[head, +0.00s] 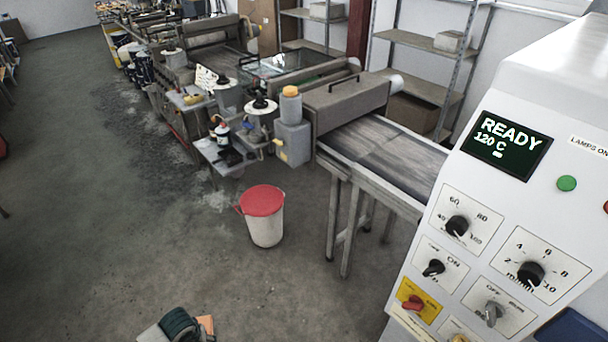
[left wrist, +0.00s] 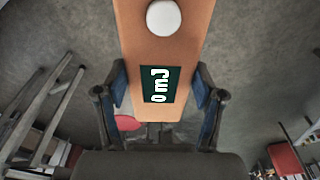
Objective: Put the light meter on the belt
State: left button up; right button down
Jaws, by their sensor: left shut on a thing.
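The light meter (left wrist: 188,55) is a long orange-tan bar with a round white dome (left wrist: 163,18) and a dark green display (left wrist: 159,84) that reads "0 mJ". My left gripper (left wrist: 158,86) is shut on the meter, one finger at each side. It holds the meter above the floor. In the head view, grey, dark green and orange shapes show at the bottom edge, cut off; I cannot tell what they are. The belt (head: 374,147) is a dark strip running out of a grey-brown housing, and its visible stretch is empty. My right gripper is out of view.
A white control panel (head: 490,187) reading "READY 120 C" fills the right side and hides the belt's near end. A white bucket with a red lid (head: 264,213) stands on the floor left of the belt legs. A cluttered machine line runs back left. Open floor lies left.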

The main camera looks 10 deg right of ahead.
aim_at(408, 158)
jog(key=i+z, duration=0.25)
jog(key=z, duration=0.2)
jog(key=i+j+z, duration=0.2)
jog(key=z, duration=0.25)
jog(key=i+j+z, duration=0.3)
jog(key=z, duration=0.15)
jog(key=i+j+z, duration=0.15)
jog(key=j+z, duration=0.15)
jog(key=z, duration=0.15)
